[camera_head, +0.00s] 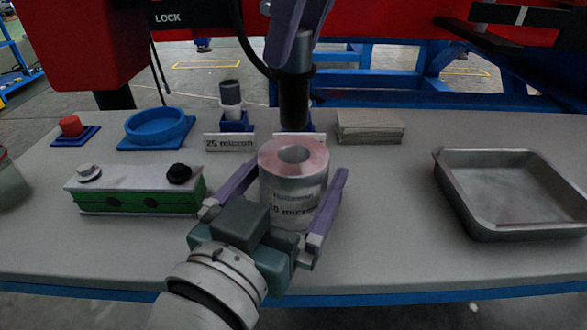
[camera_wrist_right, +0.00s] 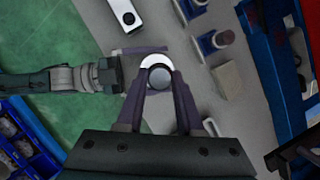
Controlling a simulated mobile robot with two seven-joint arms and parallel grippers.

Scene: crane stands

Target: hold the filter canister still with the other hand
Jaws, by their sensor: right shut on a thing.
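The filter canister (camera_head: 292,190), a silver cylinder with a pinkish top, a central hole and a "10 micron" label, stands upright on the bench in the head view. Its pale top ring shows in the right wrist view (camera_wrist_right: 156,61). My left gripper (camera_head: 275,190) is open, with one purple finger on each side of the canister and a gap at the right finger. My right gripper (camera_head: 290,62) is shut on a dark cylinder (camera_head: 293,102), upright above the canister. In the right wrist view the cylinder's round grey end (camera_wrist_right: 159,78) overlaps the canister's ring.
A green block with two knobs (camera_head: 140,203) stands left of the canister. A metal tray (camera_head: 470,225) lies to the right. Behind are a blue ring holder (camera_head: 157,143), a "25 micron" sign (camera_head: 229,142), a blue stand with a grey cylinder (camera_head: 231,93) and a grey block (camera_head: 369,130).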

